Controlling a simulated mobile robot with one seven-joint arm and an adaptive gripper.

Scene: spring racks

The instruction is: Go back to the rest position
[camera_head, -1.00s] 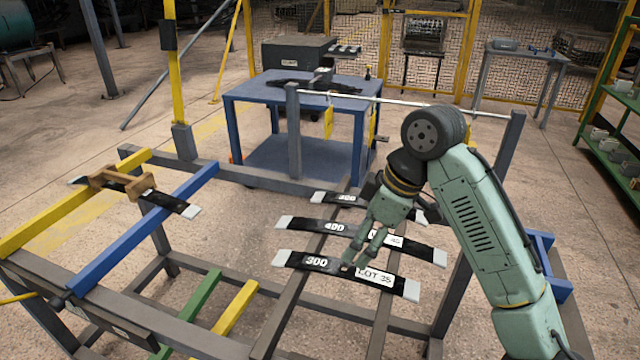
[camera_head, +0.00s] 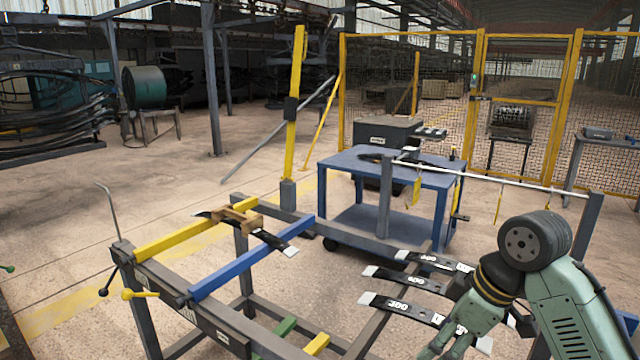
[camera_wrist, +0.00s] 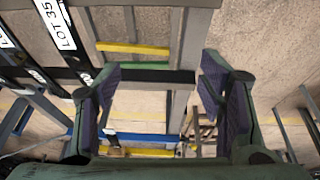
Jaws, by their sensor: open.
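My gripper (camera_head: 448,346) is low at the right in the head view, in front of the near black spring leaf marked 300 (camera_head: 398,305). In the wrist view its fingers (camera_wrist: 155,95) are wide apart with nothing between them. The leaf with the LOT 35 label (camera_wrist: 60,25) lies at the upper left there, outside the fingers. A leaf marked 400 (camera_head: 425,282) and another marked 400 or 600 (camera_head: 430,259) lie behind on the rack.
A rack with yellow (camera_head: 180,235) and blue (camera_head: 255,257) bars stands at left, bearing a leaf with a wooden block (camera_head: 237,218). A blue table (camera_head: 395,168) and a rail on posts (camera_head: 500,178) stand behind.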

